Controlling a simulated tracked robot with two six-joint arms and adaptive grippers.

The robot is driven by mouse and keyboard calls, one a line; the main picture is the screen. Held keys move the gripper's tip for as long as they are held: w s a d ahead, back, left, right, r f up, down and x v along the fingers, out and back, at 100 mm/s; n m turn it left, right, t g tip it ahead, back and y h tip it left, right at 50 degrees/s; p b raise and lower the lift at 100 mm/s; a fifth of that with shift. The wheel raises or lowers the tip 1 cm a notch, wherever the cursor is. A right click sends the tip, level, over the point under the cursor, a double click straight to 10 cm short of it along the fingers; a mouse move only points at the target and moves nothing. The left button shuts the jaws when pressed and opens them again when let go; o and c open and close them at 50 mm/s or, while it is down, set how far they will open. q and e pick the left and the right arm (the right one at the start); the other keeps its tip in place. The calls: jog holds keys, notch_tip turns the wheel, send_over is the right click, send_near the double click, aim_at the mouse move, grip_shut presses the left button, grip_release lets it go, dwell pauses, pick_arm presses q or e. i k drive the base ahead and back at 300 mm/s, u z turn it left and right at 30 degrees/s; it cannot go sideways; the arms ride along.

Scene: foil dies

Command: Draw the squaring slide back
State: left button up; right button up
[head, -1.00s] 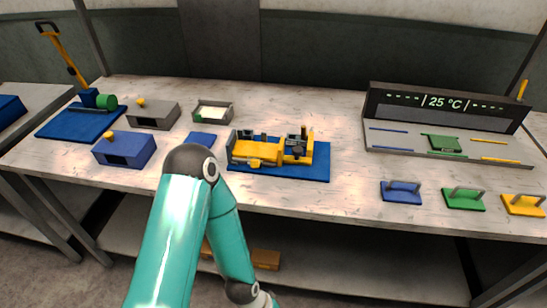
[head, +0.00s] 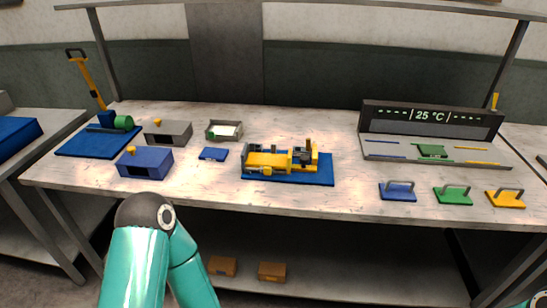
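The squaring slide seems to be part of the yellow and grey fixture (head: 266,161) on the blue base plate (head: 322,176) at the middle of the bench. Small grey blocks and a brown-topped post stand on the fixture; I cannot tell which piece is the slide. A teal arm of mine rises at the lower left, its dark elbow joint in front of the bench's front edge. Neither gripper is in view. A sliver of teal at the lower right corner looks like part of my other arm.
A blue box (head: 146,163), a grey box (head: 168,133), a grey tray (head: 224,131) and a small blue block (head: 213,154) stand left of the fixture. At right are a display (head: 430,120) and blue (head: 398,194), green (head: 453,197) and yellow (head: 506,200) handled plates. Bench space between is clear.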

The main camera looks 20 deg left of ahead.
aim_at(303, 159)
jog(key=u, duration=0.25)
jog(key=i, duration=0.9)
jog(key=u, duration=0.05)
